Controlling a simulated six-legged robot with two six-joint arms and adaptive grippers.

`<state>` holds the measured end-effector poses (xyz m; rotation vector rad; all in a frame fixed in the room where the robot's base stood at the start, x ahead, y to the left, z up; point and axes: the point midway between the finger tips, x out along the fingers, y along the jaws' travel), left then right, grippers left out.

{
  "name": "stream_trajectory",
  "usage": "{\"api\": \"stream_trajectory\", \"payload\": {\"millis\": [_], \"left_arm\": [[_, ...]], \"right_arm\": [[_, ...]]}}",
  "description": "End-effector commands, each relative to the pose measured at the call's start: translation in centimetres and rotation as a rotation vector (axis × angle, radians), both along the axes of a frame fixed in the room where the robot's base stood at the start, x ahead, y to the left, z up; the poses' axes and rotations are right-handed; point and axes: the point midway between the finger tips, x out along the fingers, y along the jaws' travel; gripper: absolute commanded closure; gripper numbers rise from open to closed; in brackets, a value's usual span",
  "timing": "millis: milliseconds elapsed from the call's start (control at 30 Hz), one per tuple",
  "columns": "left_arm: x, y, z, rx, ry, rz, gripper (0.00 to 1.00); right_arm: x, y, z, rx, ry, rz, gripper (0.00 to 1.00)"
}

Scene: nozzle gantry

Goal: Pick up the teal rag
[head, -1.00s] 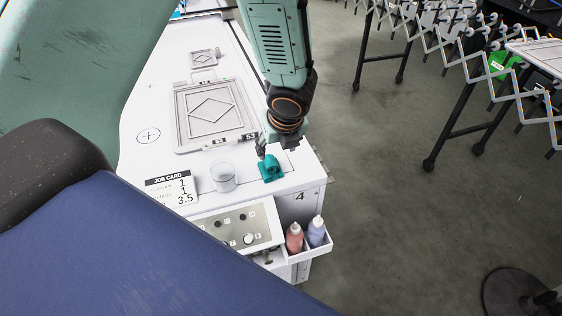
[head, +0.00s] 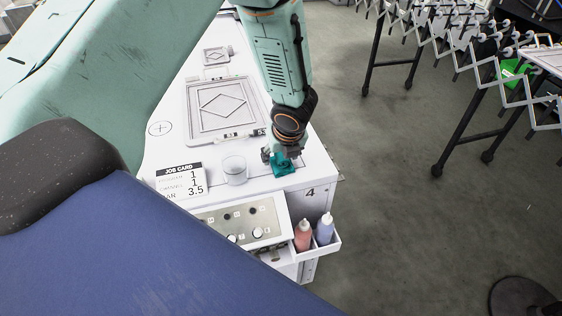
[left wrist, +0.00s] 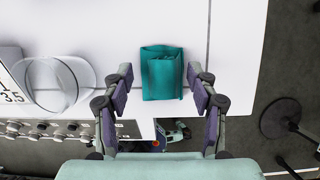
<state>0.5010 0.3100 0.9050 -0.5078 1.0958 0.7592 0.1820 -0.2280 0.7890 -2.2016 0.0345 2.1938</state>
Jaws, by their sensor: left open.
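The teal rag (head: 284,170) lies folded on the white table top near its front right corner. It shows whole in the left wrist view (left wrist: 162,80), as a small teal square. My left gripper (head: 282,157) points down over the rag and partly hides it in the head view. In the left wrist view its padded fingers (left wrist: 160,84) are open, one on each side of the rag, with a gap to it on both sides. Whether the fingertips reach the table cannot be told. My right gripper is not in view.
A clear glass beaker (head: 235,170) stands left of the rag, and a job card (head: 181,180) is further left. A framed screen (head: 222,110) lies behind. A control panel (head: 240,222) and a bin with two bottles (head: 303,235) are at the front.

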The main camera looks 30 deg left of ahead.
Motion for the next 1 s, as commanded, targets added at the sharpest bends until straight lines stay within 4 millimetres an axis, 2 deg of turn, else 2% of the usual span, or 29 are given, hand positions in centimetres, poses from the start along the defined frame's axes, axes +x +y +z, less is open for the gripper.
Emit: {"api": "stream_trajectory", "payload": {"millis": [67,700,900,1000], "left_arm": [[0.0,-0.01,0.02,0.0,0.0,0.0,0.46],[-0.04,-0.02,0.0,-0.001,0.001,0.0,1.0],[-0.05,-0.03,0.03,-0.001,0.001,0.0,1.0],[-0.01,-0.02,0.73,-0.001,-0.001,0.001,1.0]], "right_arm": [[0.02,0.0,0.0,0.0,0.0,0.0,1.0],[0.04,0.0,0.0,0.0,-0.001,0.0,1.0],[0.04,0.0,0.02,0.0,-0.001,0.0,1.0],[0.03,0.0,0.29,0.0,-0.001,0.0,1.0]]}}
